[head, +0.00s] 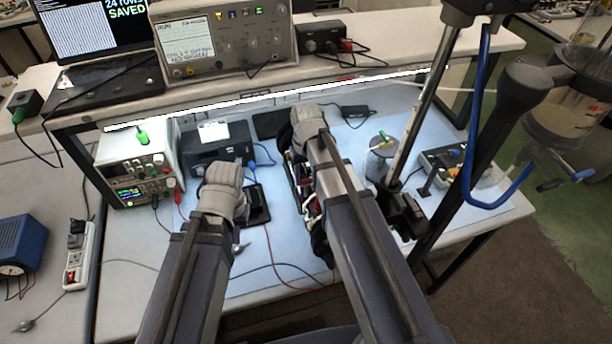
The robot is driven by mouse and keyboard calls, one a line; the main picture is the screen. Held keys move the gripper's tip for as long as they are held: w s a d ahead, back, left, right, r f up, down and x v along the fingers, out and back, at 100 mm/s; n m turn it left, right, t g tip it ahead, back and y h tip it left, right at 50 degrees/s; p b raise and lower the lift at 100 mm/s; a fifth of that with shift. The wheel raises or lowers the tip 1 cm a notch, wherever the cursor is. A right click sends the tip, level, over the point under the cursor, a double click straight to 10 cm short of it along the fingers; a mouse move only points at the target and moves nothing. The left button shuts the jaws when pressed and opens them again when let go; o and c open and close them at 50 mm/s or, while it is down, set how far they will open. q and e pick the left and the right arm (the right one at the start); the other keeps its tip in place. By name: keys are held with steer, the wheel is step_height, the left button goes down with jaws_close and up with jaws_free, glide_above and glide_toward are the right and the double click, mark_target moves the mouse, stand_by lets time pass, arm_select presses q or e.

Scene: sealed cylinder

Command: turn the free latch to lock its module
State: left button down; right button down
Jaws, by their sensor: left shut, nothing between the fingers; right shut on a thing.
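A dark device with red, white and metal parts (300,187) lies on the pale blue bench mat, largely covered by my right arm. I take it for the module unit; no latch can be made out. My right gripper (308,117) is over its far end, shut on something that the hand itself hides. My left gripper (222,172) is shut and empty, left of the device and apart from it, by a black flat item (257,204). The fingertips of both grippers are hard to make out.
A bench supply (138,172) and a black box (217,145) stand at the left back. A glass jar (381,148), metal post (421,110) and parts tray (455,166) are at right. A shelf bar (270,98) crosses behind the grippers. Loose cables cross the front mat.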

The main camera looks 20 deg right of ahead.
mark_target(306, 179)
steer(key=shift+c, duration=1.8)
jaws_free()
steer(key=shift+r, duration=0.15)
step_height(306, 179, up, 8)
steer(key=p, duration=0.8)
steer(key=shift+f, duration=0.2)
